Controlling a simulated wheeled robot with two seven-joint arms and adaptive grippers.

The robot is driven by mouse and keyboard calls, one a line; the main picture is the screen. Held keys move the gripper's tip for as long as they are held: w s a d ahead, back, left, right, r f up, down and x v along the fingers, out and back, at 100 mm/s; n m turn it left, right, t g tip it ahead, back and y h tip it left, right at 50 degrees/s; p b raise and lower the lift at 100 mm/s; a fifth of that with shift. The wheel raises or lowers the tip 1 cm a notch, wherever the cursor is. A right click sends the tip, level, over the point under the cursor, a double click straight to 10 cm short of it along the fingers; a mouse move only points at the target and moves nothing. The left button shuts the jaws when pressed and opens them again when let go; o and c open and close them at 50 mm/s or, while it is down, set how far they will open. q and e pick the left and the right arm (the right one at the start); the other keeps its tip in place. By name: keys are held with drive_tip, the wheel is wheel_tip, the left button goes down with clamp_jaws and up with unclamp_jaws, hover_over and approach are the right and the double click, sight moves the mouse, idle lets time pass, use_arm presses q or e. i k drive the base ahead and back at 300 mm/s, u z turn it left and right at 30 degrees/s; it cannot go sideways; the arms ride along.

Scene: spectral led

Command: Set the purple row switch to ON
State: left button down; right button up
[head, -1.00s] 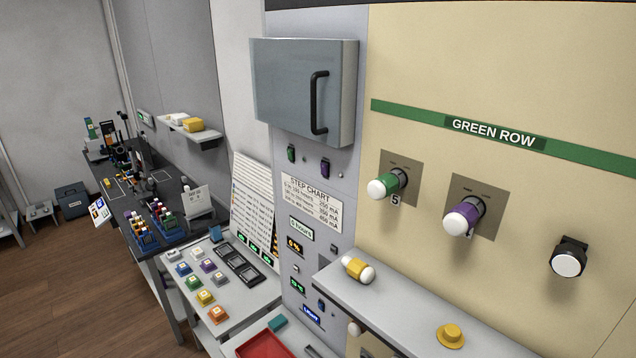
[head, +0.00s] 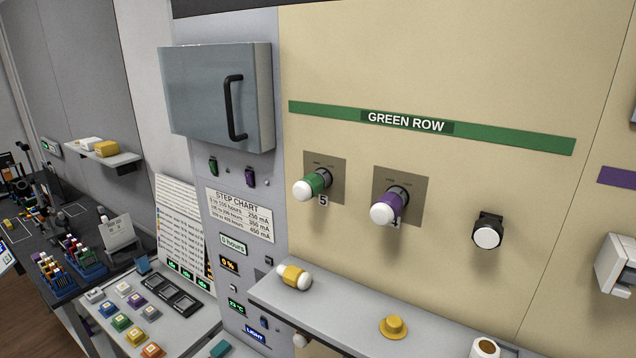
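Two small rocker switches sit on the grey panel under the cabinet: a green one (head: 213,167) and a purple one (head: 250,177). Their ON or OFF position is too small to read. On the beige panel, under the GREEN ROW label (head: 407,122), are a green lamp with a white tip (head: 312,185) marked 5 and a purple lamp with a white tip (head: 389,207). A black socket with a white face (head: 487,234) is to their right. Neither of my grippers is in view.
A grey cabinet with a black handle (head: 234,108) juts out above the switches. A ledge (head: 345,305) below holds a yellow and white lamp (head: 295,277) and a yellow knob-like piece (head: 393,326). A purple stripe (head: 617,178) and a white box (head: 616,265) are at the right.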

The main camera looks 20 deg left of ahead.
sight(248, 176)
drive_tip(key=z, duration=0.25)
drive_tip(key=k, duration=0.3)
drive_tip(key=u, duration=1)
drive_tip(key=i, duration=0.45)
drive_tip(key=z, duration=0.05)
